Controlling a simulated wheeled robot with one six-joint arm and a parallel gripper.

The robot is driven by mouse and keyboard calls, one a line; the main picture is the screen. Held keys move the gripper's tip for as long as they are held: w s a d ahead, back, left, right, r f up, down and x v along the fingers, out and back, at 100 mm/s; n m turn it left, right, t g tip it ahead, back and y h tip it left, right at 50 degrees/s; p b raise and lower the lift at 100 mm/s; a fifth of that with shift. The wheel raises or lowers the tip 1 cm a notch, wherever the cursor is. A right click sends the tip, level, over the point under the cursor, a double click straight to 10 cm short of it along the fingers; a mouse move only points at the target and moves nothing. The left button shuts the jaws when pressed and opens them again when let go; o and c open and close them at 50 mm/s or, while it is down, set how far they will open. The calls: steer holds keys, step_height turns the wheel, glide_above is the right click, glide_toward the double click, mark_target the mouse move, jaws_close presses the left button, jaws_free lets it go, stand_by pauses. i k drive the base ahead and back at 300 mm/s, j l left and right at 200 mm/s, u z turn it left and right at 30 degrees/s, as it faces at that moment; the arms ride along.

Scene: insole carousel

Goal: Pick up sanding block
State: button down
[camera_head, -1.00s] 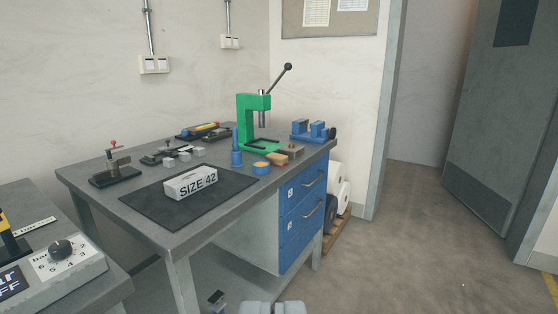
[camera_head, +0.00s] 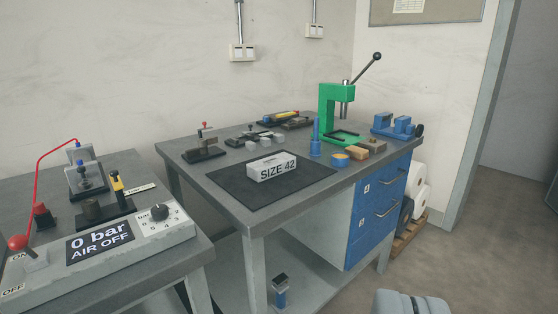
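A small tan block (camera_head: 358,150), which looks like the sanding block, lies on the right part of the grey workbench (camera_head: 225,198). It sits just right of a round blue tin with an orange-yellow top (camera_head: 340,159). A dark grey fixture (camera_head: 374,146) stands close behind it to the right; I cannot tell whether they touch. No gripper fingers can be made out, and nothing of mine is near the block.
A SIZE 42 box (camera_head: 272,166) lies on a black mat (camera_head: 230,187). A green press (camera_head: 334,115) and blue vise (camera_head: 398,126) stand behind the block. A control-box bench (camera_head: 150,270) is at left. A grey rounded shape (camera_head: 412,303), unclear what, shows at the bottom right.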

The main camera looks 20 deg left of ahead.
mark_target(356, 152)
steer(key=i+l, duration=0.1)
steer(key=i, duration=1.65)
